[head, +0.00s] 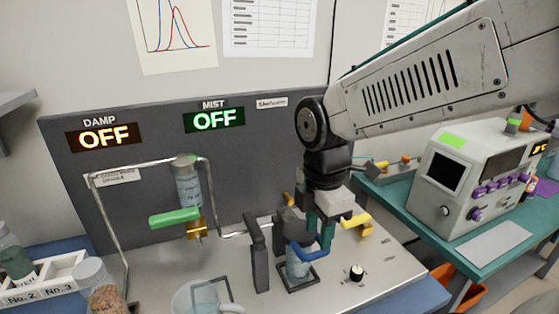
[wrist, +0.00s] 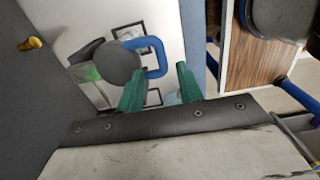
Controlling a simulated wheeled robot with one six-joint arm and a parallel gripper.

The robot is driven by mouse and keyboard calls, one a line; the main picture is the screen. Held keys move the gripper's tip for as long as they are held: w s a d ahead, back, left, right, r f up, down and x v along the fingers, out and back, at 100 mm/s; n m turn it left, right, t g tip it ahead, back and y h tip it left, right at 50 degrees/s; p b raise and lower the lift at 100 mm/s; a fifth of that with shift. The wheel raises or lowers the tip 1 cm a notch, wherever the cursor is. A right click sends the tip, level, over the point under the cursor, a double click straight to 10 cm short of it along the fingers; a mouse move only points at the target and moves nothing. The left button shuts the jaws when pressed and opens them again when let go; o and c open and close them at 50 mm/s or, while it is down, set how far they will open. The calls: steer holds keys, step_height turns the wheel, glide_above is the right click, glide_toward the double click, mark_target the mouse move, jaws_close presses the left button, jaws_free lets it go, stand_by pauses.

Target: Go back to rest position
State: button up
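My gripper (head: 322,238) hangs from the arm over the metal bench, close to a blue handle (head: 318,252). The handle sits at the side of a clear vessel (head: 298,264) with a dark top, standing in a square frame on the bench. In the wrist view, the two green fingers of my gripper (wrist: 160,88) are apart with nothing seen clamped between them. The blue handle (wrist: 158,58) and the round dark top (wrist: 118,62) lie just beyond the fingertips. Whether a finger touches the handle cannot be told.
A dark panel (head: 150,210) with lit DAMP OFF and MIST OFF signs stands behind. A glass column with a green lever (head: 175,218) and bent pipe is left. A dark post (head: 260,255), black knob (head: 356,271) and yellow handle (head: 356,221) are nearby. An instrument (head: 470,170) stands right.

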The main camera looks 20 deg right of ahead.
steer(key=m, duration=0.2)
steer(key=s+m, duration=0.1)
steer(key=shift+f+m, duration=0.1)
steer(key=shift+m, duration=0.3)
steer(key=s+d+r+m, duration=0.1)
steer(key=s+r+m, duration=0.1)
steer(key=s+m, duration=0.2)
steer(key=s+d+r+m+t, duration=0.1)
steer(key=s+d+r+m, duration=0.1)
steer(key=m, duration=0.8)
steer(key=shift+s+r, duration=0.45)
steer(key=shift+s, duration=0.7)
